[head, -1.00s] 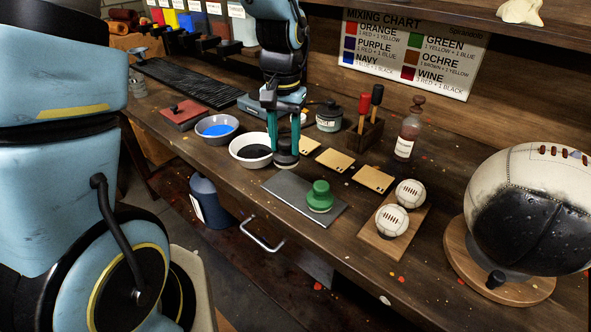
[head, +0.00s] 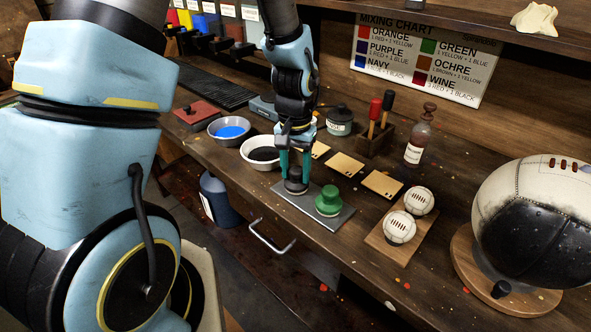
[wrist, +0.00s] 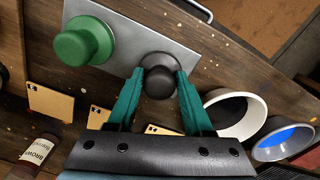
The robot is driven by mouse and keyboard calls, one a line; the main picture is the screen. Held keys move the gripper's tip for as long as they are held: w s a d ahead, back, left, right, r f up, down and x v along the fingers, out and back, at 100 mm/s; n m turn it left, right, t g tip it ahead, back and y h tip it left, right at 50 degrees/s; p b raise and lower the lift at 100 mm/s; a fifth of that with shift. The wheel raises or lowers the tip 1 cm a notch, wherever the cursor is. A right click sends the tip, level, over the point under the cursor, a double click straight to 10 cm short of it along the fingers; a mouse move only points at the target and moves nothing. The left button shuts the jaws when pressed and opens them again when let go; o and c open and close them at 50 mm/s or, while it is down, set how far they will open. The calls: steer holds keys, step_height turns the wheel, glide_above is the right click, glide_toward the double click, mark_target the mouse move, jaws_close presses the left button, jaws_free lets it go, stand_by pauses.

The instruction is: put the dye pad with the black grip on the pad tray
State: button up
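The dye pad with the black grip (head: 296,187) is at the left end of the grey metal pad tray (head: 318,220). I cannot tell whether its base touches the tray or hangs just above it. My gripper (head: 295,178) points down with its teal fingers closed on the black knob. In the wrist view, the black knob (wrist: 159,83) sits between the fingertips (wrist: 160,80), over the tray (wrist: 125,52). The dye pad with the green grip (head: 328,201) stands on the tray to the right, apart from the held pad. It also shows in the wrist view (wrist: 82,42).
The white bowl of black dye (head: 246,152) and the bowl of blue dye (head: 213,131) stand left of the tray. Tan cards (head: 382,185) lie behind it. White balls on a board (head: 376,243) and a large ball (head: 535,215) are to the right.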

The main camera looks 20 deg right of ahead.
mark_target(295, 171)
steer(key=o, duration=0.3)
steer(key=shift+o, duration=0.2)
steer(key=shift+r, duration=0.15)
step_height(295, 171, up, 12)
steer(key=b, duration=0.3)
steer(key=a+f+n+t, duration=0.1)
steer(key=a+f+n, duration=0.2)
steer(key=a, duration=2.1)
steer(key=n, duration=0.3)
steer(key=shift+a+f+n+t, duration=0.2)
steer(key=shift+n+t, duration=0.1)
steer(key=shift+n, duration=0.1)
steer(key=shift+w, duration=0.15)
